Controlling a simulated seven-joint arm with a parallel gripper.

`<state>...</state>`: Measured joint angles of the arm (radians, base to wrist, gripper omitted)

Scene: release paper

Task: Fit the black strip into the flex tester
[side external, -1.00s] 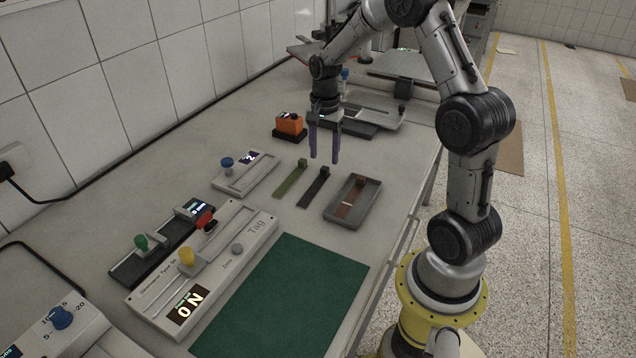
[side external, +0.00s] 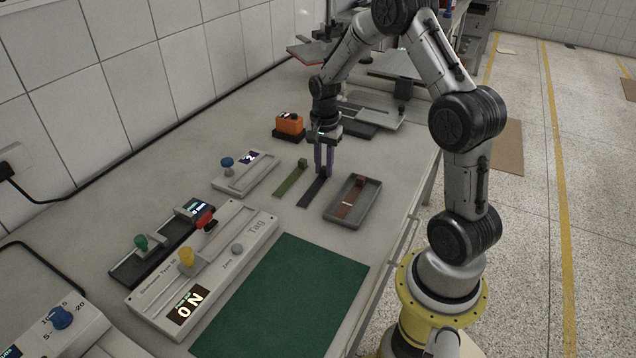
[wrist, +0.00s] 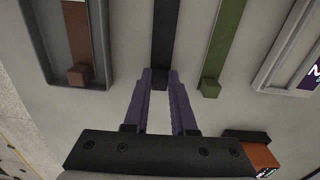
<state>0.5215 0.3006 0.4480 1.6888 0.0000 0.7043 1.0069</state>
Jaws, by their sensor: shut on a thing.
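The black strip (side external: 311,194) lies flat on the bench between a green strip and a grey tray. My gripper (side external: 324,174) points straight down at the strip's far end and is shut on the small block there. In the wrist view my purple fingers (wrist: 160,76) close on either side of that block, and the black strip (wrist: 166,32) runs away from them. Several testers stand on the bench, and I cannot tell which is the flex tester. One is the long grey device (side external: 212,262) with a yellow knob and a lit display.
The green strip (side external: 290,182) lies close to the left. The grey tray (side external: 334,217) holding a brown strip (side external: 353,197) is close on the right. A small blue-knobbed device (side external: 247,176), an orange box (side external: 289,123) and a green mat (side external: 285,300) are around.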

